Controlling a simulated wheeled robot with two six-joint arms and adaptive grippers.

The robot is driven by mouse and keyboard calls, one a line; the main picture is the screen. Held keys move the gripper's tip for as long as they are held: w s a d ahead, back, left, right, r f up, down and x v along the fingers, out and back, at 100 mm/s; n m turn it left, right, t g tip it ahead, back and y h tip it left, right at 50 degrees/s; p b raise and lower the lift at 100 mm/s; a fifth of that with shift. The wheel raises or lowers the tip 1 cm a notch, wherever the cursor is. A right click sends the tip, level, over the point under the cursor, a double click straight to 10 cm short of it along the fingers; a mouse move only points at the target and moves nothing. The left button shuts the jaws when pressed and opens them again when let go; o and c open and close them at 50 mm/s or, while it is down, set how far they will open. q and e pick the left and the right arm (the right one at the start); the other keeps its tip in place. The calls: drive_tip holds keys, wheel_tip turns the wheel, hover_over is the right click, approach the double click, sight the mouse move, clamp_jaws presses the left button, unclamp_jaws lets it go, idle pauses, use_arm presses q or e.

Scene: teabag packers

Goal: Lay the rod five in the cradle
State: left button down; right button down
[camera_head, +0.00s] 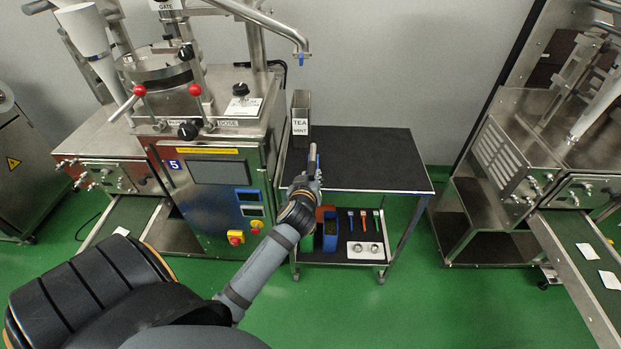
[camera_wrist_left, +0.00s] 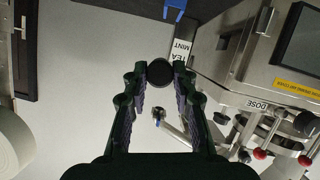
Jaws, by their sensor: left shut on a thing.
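My left gripper (camera_head: 314,166) is up in front of the trolley's top shelf, near its left end. In the left wrist view its fingers (camera_wrist_left: 160,82) are shut on a dark, round-ended thing (camera_wrist_left: 160,72), seen end-on between the tips. It looks like the end of a rod; its length and any number on it are hidden. The machine (camera_head: 205,200) marked 5 stands to the left of the gripper. I cannot pick out the cradle for certain in either view. My right gripper is not in view.
A TEA MINT canister (camera_head: 300,108) stands at the back left of the trolley top (camera_head: 375,160), which is otherwise mostly clear. Coloured boxes (camera_head: 329,236) and tools fill the lower shelf. A metal pipe (camera_head: 270,20) hangs above. Another machine (camera_head: 510,160) stands at right.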

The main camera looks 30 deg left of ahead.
use_arm(q)
drive_tip(key=w+a+f+b, duration=0.4)
drive_tip(key=w+f+b, duration=0.2)
drive_tip(key=f+b, duration=0.2)
drive_tip(key=shift+w+f+b, duration=0.3)
drive_tip(key=shift+f+b, duration=0.05)
drive_tip(key=shift+f, duration=0.35)
drive_tip(key=c, duration=1)
unclamp_jaws()
drive_tip(key=o, duration=0.6)
drive_tip(key=shift+s, duration=0.1)
